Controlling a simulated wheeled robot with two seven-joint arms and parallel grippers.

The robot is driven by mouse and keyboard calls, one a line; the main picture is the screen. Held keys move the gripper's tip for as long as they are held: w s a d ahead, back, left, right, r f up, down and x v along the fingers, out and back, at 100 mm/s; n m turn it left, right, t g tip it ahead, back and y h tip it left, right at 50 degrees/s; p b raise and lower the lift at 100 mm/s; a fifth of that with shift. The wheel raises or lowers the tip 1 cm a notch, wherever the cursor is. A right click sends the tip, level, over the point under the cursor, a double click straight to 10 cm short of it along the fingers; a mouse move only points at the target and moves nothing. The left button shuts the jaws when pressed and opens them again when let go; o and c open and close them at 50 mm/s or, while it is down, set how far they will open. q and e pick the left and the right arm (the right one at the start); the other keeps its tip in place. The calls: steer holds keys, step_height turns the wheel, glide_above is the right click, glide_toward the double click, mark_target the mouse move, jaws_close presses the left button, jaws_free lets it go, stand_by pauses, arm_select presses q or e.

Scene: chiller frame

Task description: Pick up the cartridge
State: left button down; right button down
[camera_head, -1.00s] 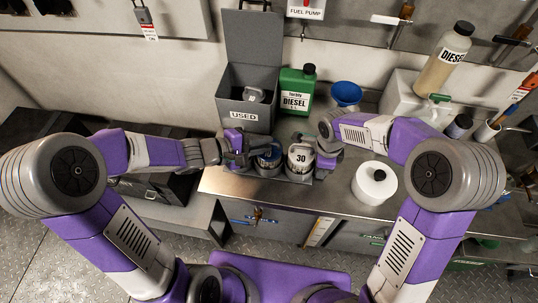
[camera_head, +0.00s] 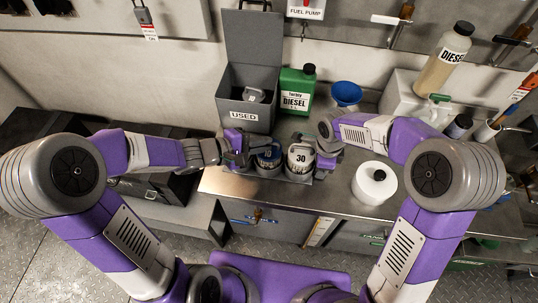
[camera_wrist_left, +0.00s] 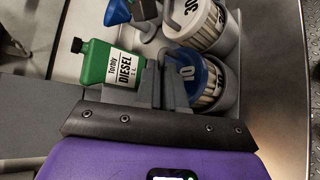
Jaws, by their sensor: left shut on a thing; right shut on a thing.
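A cartridge with a blue top marked 10 (camera_wrist_left: 205,80) stands in a grey holder on the bench; it also shows in the head view (camera_head: 268,160). A white cartridge marked 30 (camera_head: 300,157) stands to its right, and shows at the top of the left wrist view (camera_wrist_left: 190,20). My left gripper (camera_wrist_left: 172,80) is shut at the edge of the blue-topped cartridge; the fingers hide part of its top. In the head view my left gripper (camera_head: 248,150) is left of the cartridges. My right gripper (camera_head: 320,150) is shut at the right side of the white cartridge; its fingertips are mostly hidden.
A grey bin labelled USED (camera_head: 244,112) with an open lid and a green diesel can (camera_head: 297,95) stand behind the cartridges. A blue funnel (camera_head: 346,93) is behind right. The bench front edge is close.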

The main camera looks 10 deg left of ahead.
arm_select(q)
steer(key=shift+r, duration=0.15)
stand_by(0.8)
step_height(320, 180, up, 18)
stand_by(0.4)
arm_select(e)
steer(key=c, duration=0.8)
jaws_free()
steer(key=shift+r, duration=0.1)
step_height(320, 180, up, 12)
steer(key=shift+f, duration=0.2)
